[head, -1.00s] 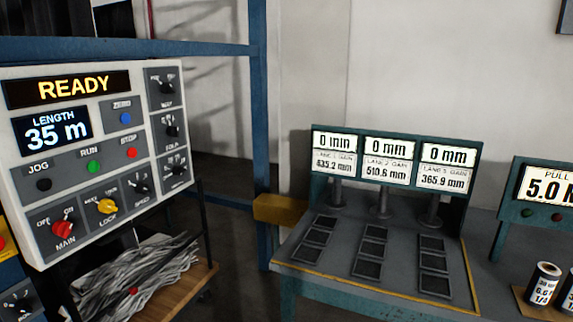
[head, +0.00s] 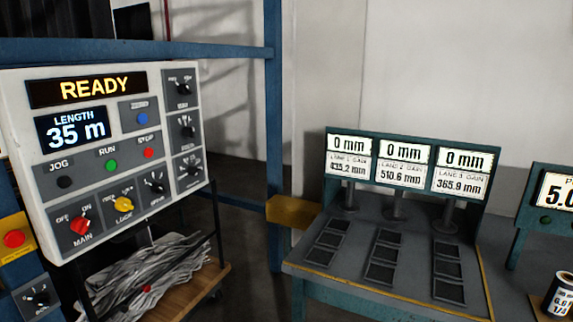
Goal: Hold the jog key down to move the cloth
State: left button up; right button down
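The jog key (head: 64,182) is a round black button under the label JOG, at the lower left of the white control panel (head: 15,135). The panel's display (head: 88,89) reads READY, and the length display (head: 72,128) reads 35 m. A heap of grey, crumpled strips (head: 165,275), which may be the cloth, lies on a wooden-topped cart below the panel. Neither of my grippers is in view.
A teal bench (head: 375,295) with three displays reading 0 mm stands at the right. A blue frame post (head: 273,130) stands between panel and bench, with a yellow block (head: 293,211) beside it. A red button (head: 14,239) sits at the left edge.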

aim_at(63, 181)
jog(key=u, duration=1.3)
